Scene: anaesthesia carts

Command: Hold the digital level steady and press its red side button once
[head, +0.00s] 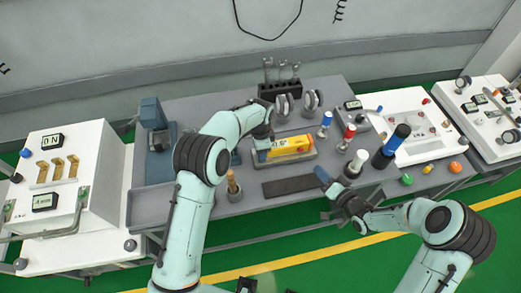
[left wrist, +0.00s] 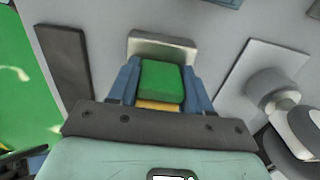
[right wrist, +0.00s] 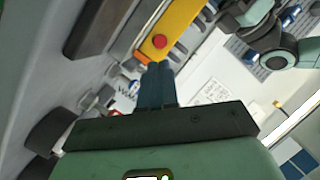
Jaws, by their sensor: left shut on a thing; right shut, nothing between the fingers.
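The yellow digital level (head: 290,144) lies along a grey holder (head: 306,158) on the bench in the head view. My left gripper (left wrist: 160,84) is shut on it; a green end face and some yellow (left wrist: 158,105) show between the blue fingers. In the right wrist view, the level's yellow side (right wrist: 180,27) carries a round red button (right wrist: 160,41). My right gripper (right wrist: 155,70) is shut and empty, its blue fingertips pointing toward the button and seemingly a little apart from it. In the head view my right gripper (head: 325,178) is low and right of the level.
A dark flat strip (head: 290,186) lies in front of the level. Blue-topped (head: 391,146) and white (head: 356,163) cylinders stand right of my right gripper. A wooden-handled tool (head: 233,185) stands left of the strip. A dark rack (head: 280,90) stands behind.

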